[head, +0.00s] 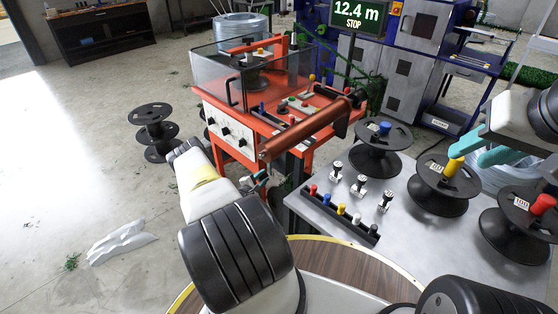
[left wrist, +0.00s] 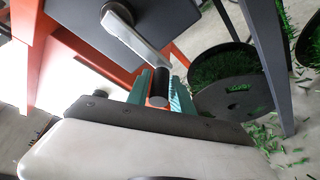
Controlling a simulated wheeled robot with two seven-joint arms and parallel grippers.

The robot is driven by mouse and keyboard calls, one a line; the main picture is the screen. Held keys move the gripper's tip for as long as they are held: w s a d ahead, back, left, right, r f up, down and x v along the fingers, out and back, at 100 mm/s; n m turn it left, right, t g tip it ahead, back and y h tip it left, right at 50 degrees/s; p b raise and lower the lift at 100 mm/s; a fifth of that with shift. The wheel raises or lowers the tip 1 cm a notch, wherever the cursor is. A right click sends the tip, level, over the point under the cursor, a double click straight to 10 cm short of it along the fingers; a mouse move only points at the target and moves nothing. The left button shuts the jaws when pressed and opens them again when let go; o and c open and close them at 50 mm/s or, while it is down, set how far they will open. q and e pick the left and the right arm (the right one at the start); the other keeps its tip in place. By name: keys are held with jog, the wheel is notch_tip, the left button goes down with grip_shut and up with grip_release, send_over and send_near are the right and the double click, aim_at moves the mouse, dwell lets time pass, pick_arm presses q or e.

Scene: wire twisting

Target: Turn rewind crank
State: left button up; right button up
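The rewind crank has a silver arm (left wrist: 135,38) and a black cylindrical handle (left wrist: 161,84), clear in the left wrist view. My left gripper (left wrist: 160,92) has one teal finger on each side of the handle, and both seem to touch it. In the head view my left gripper (head: 262,177) is small and partly hidden at the front of the orange machine (head: 250,125). My right gripper (head: 480,150) is at the right, its teal fingers apart, close above a black spool with a yellow plug (head: 452,168). I see nothing held between them.
A grey table (head: 320,222) carries black spools, small metal clamps and a rack of coloured plugs (head: 342,213). A display (head: 358,17) reads 12.4 m STOP. Black spools (head: 152,130) stand on the floor at left. The floor at far left is mostly clear.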

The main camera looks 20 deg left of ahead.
pick_arm(q)
grip_shut()
dwell(1.1)
